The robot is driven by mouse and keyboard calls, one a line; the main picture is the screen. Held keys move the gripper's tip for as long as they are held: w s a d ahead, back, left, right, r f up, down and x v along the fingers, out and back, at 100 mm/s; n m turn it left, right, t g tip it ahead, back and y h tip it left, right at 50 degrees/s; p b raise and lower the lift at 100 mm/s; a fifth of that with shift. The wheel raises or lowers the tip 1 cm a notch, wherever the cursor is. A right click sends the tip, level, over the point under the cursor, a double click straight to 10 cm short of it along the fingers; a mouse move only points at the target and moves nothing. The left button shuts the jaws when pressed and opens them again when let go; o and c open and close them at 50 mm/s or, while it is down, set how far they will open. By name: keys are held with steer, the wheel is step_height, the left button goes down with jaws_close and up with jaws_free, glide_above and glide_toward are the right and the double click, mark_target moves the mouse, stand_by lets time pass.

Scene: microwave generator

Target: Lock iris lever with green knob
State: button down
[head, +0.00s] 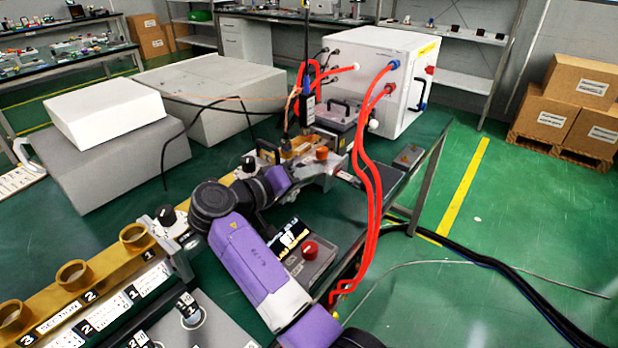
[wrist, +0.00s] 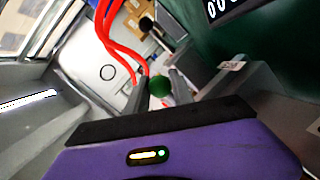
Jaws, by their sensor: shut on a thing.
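The green knob (wrist: 159,86) of the iris lever shows in the wrist view, between the two grey fingers of my gripper (wrist: 160,92). My gripper is shut on the knob. The lever's arm is mostly hidden behind the knob and fingers. In the head view my purple and black arm reaches across the brass waveguide line, and my gripper (head: 325,176) is at its far part. The green knob cannot be made out there.
Red hoses (head: 369,170) hang close to the right of my gripper, running from a white cabinet (head: 375,75). A control box with a red knob (head: 310,249) sits below my arm. Black dial knobs stand along the brass waveguide (head: 98,262). Open green floor lies at right.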

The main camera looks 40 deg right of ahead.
stand_by(0.3)
steer(key=c, duration=1.1)
jaws_free()
steer(key=shift+a, duration=0.15)
steer(key=v, duration=0.7)
steer(key=shift+a, duration=0.3)
steer(key=shift+r, duration=0.1)
